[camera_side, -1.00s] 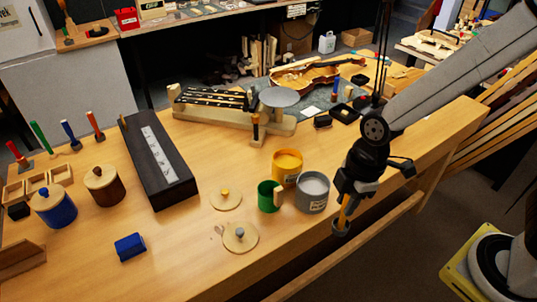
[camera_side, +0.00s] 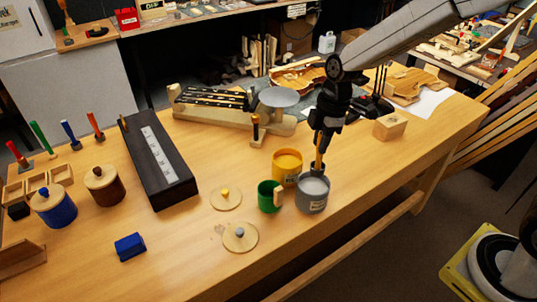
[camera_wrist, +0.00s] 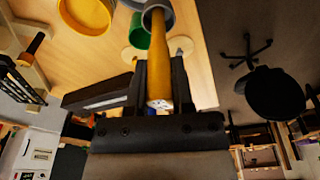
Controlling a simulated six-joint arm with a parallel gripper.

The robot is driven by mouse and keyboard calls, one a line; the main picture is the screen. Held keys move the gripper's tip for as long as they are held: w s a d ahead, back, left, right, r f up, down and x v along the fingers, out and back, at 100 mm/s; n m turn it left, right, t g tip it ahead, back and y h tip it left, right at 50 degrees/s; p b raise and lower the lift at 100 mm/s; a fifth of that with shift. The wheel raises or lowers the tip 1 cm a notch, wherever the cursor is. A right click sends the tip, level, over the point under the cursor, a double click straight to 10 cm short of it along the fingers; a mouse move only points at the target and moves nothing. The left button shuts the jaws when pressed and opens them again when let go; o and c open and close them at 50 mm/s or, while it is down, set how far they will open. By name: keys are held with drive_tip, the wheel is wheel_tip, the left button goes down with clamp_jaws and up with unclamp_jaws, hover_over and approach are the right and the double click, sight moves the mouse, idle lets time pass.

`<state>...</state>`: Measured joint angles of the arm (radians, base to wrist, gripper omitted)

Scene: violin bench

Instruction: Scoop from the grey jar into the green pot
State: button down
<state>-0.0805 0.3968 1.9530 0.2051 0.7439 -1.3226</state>
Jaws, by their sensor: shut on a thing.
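My gripper (camera_side: 319,138) is shut on the orange handle of a scoop (camera_side: 319,154), which points down. The scoop's grey end is at the far side of the grey jar's mouth; I cannot tell how deep it is. The open grey jar (camera_side: 312,199) stands near the front edge of the bench and holds light grey stuff. The green pot (camera_side: 266,200) stands just left of it, open, with a pale wooden handle. In the wrist view the scoop handle (camera_wrist: 158,60) runs up between the fingers, and the green pot (camera_wrist: 137,30) is partly hidden behind it.
A yellow pot (camera_side: 287,162) stands right behind the green pot and grey jar. Two round wooden lids, one with a yellow knob (camera_side: 226,203) and one with a grey knob (camera_side: 240,243), lie to the left. A wooden block (camera_side: 390,132) stands at right. The bench right of the jar is clear.

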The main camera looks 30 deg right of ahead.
sight(315, 172)
drive_tip(key=shift+w+d+r, duration=0.15)
drive_tip(key=shift+w+d, duration=0.65)
drive_tip(key=shift+w, duration=0.25)
drive_tip(key=shift+f, duration=0.25)
drive_tip(key=shift+f, duration=6.35)
drive_tip(key=shift+r, duration=0.1)
wheel_tip(315, 172, up, 14)
drive_tip(key=shift+f, duration=0.2)
drive_tip(key=shift+a, duration=0.1)
drive_tip(key=w+a+f, duration=0.2)
drive_tip(key=w+a, duration=0.3)
drive_tip(key=a, duration=0.6)
drive_tip(key=shift+w+a+f, duration=0.25)
drive_tip(key=shift+w+f, duration=0.1)
drive_tip(key=shift+f, duration=0.05)
